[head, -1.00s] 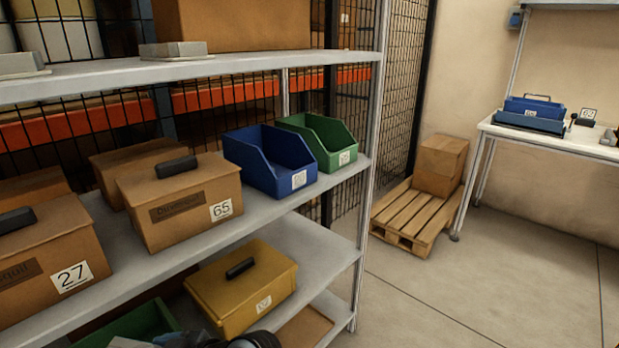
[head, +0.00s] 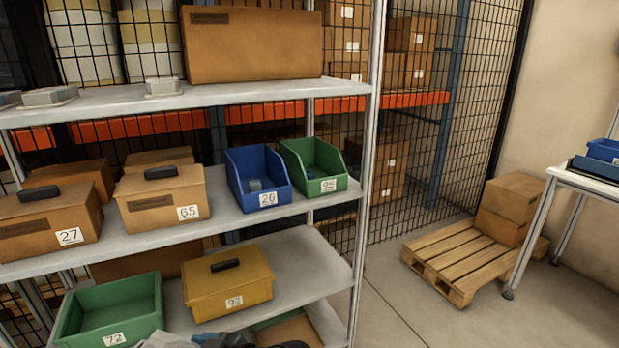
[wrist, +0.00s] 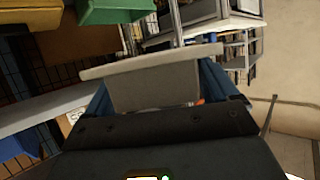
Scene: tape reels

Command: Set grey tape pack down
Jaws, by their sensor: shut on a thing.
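In the wrist view, a grey tape pack (wrist: 152,74), a flat slab with a wider top edge, sits between the blue fingers of my gripper (wrist: 158,92). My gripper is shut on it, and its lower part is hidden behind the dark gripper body. In the head view, three similar grey packs lie on the top shelf: one at the left edge (head: 8,99), one beside it (head: 50,97) and one further right (head: 162,87). The held pack cannot be made out in the head view, where only a bit of my arm shows at the bottom edge.
The shelf rack (head: 280,91) holds numbered brown boxes (head: 165,207), a blue bin (head: 262,200), a green bin (head: 318,187), a yellow box (head: 228,290) and a lower green bin (head: 110,312). A pallet (head: 462,258) and a white table (head: 590,186) stand right. The floor between is clear.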

